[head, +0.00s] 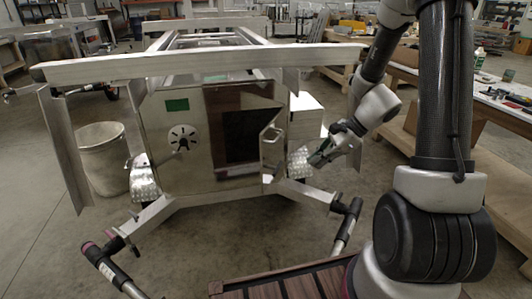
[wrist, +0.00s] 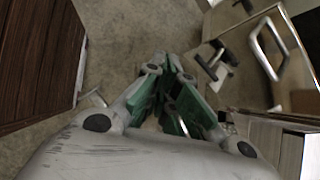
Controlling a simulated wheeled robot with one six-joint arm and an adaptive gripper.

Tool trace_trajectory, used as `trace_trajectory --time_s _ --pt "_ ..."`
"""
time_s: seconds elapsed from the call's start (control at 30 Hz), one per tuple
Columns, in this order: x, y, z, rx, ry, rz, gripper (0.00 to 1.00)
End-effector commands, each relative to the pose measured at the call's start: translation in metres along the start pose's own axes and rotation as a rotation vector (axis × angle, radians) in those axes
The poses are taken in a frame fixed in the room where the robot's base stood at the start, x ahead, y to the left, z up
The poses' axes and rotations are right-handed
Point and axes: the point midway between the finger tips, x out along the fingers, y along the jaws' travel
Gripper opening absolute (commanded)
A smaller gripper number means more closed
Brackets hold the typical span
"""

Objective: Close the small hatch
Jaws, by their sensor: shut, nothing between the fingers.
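The trailer's metal front box (head: 185,125) faces me in the head view, with a dark rectangular opening (head: 240,135) in its right half. The small hatch (head: 273,147) is a narrow metal panel at the right side of that opening. It stands swung open, seen nearly edge-on, with a small slot or handle on it. My gripper (head: 318,157) is to the right of the hatch, apart from it. In the wrist view my gripper (wrist: 172,70) has its green-padded fingers together and empty. A bright metal loop handle (wrist: 268,48) and a panel edge show at upper right there.
The trailer's drawbar (head: 165,209) and jack arms stick out in front. A metal bin (head: 102,160) stands left. A long rail (head: 200,60) crosses above the box. A workbench (head: 500,95) is at right. Wood-slatted surface (wrist: 35,55) shows at left in the wrist view.

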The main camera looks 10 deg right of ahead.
Motion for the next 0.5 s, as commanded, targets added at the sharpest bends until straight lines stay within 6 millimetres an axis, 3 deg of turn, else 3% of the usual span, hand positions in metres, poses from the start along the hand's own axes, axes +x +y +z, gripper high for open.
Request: trace_trajectory --time_s 0.1,0.17,0.37,0.5 --pt "0.008 -0.044 0.008 0.239 -0.043 -0.132 0.0" --pt "0.007 -0.061 0.013 0.344 -0.065 -0.185 0.0" --pt "0.012 -0.067 0.014 0.481 -0.081 -0.205 0.0" --pt "0.03 -0.07 0.015 0.48 -0.08 -0.202 0.0"
